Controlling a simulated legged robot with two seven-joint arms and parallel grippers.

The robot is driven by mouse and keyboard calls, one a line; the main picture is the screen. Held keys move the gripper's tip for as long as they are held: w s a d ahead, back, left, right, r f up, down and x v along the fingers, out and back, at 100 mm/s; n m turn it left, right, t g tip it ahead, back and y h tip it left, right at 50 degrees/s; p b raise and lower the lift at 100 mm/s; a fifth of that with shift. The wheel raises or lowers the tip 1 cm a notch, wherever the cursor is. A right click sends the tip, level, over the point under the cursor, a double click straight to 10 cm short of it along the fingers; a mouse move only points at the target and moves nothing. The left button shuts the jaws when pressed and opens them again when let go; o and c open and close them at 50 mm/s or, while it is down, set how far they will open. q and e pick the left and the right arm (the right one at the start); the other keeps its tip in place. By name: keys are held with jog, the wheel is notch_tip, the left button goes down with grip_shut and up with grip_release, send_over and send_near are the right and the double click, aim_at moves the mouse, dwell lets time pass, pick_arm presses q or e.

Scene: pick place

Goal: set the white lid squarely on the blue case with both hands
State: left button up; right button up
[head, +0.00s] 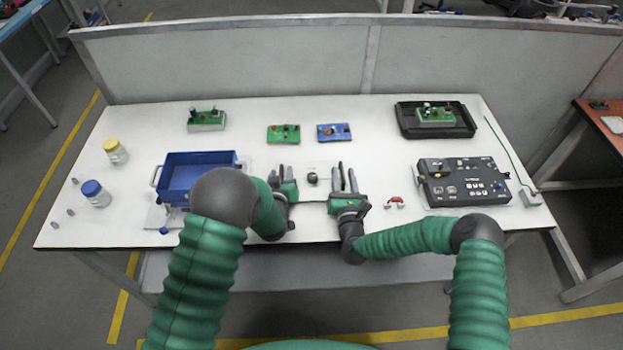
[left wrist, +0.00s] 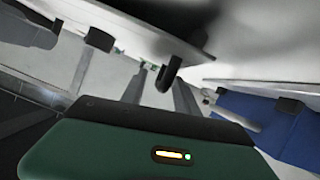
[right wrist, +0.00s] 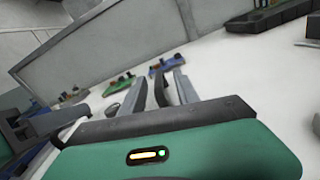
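The blue case (head: 172,194) is an open box with side handles at the left of the table, partly hidden by my left arm. It also shows at the right of the left wrist view (left wrist: 262,125). A dark round knob (head: 312,178) sits on a pale surface between my grippers. The white lid's outline blends with the white table, so I cannot tell its edges. My left gripper (head: 284,173) is left of the knob, fingers apart, with nothing seen between them.
Two jars, yellow-lidded (head: 115,152) and blue-lidded (head: 95,194), stand at the left. A black control box (head: 462,182) and a black tray (head: 405,122) are at the right. Small circuit boards (head: 283,134) lie at the back. A red-and-white part (head: 394,202) lies right of my right gripper.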

pick_arm(q)
jog(key=shift+w+d+f, duration=0.15)
jog(key=shift+w+d, duration=0.15)
jog(key=shift+w, duration=0.15)
pick_arm(e)
jog(key=shift+w+d, duration=0.3)
jog(key=shift+w, duration=0.15)
pick_arm(q)
jog(key=shift+a, duration=0.35)
jog(key=shift+c, duration=0.4)
pick_arm(e)
jog(key=shift+a, duration=0.4)
jog(key=shift+c, duration=0.4)
pick_arm(q)
jog(key=shift+a, duration=0.1)
jog(key=c, duration=0.5)
pick_arm(e)
jog(key=shift+a, duration=0.1)
jog(key=c, duration=0.5)
pick_arm(q)
jog(key=shift+c, duration=1.1)
pick_arm(e)
jog(key=shift+c, duration=1.1)
pick_arm(q)
jog(key=shift+d, duration=0.25)
grip_shut()
pick_arm(e)
jog(key=shift+d, duration=0.25)
grip_shut()
